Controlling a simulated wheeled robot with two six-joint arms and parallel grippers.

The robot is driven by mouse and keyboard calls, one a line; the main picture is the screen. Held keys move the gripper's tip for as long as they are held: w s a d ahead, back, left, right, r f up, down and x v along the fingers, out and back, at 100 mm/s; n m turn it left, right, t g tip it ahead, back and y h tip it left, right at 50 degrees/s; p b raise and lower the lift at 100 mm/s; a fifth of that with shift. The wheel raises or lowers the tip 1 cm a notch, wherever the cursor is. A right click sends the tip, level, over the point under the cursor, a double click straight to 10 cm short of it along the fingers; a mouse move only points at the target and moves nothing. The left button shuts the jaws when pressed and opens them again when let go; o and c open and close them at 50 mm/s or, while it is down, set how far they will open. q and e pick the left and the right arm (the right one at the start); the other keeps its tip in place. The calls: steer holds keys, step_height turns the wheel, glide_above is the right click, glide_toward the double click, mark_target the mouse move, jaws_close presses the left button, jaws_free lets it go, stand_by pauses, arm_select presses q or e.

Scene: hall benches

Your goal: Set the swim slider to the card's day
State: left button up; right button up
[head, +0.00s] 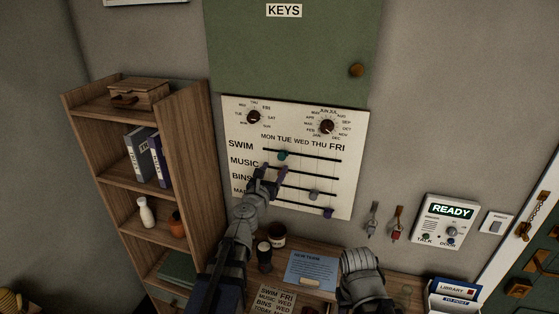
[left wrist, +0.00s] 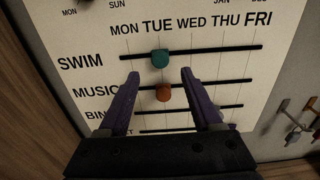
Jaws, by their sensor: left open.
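The swim slider's teal knob (head: 283,155) stands under TUE on the SWIM track of the white panel (head: 235,110). It also shows in the left wrist view (left wrist: 160,59). My left gripper (head: 274,169) is open and empty in front of the panel. In the left wrist view its fingertips (left wrist: 160,74) lie left and right of the column just below the teal knob, with the orange MUSIC knob (left wrist: 164,93) between the fingers. The card (head: 275,299) on the desk reads SWIM FRI at its top. My right arm's wrist shows at lower right; its fingers do not show.
Grey (head: 314,194) and blue (head: 328,213) knobs sit on the lower tracks. Two dials (head: 327,127) are above. A green key cabinet (head: 290,60) hangs over the panel. A wooden shelf (head: 185,150) stands left. The SWIM track right of the teal knob is clear.

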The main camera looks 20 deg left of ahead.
mark_target(281, 158)
arm_select(q)
steer(key=w, duration=0.6)
steer(key=shift+d, duration=0.1)
steer(key=shift+s, duration=0.1)
jaws_close()
stand_by(1.1)
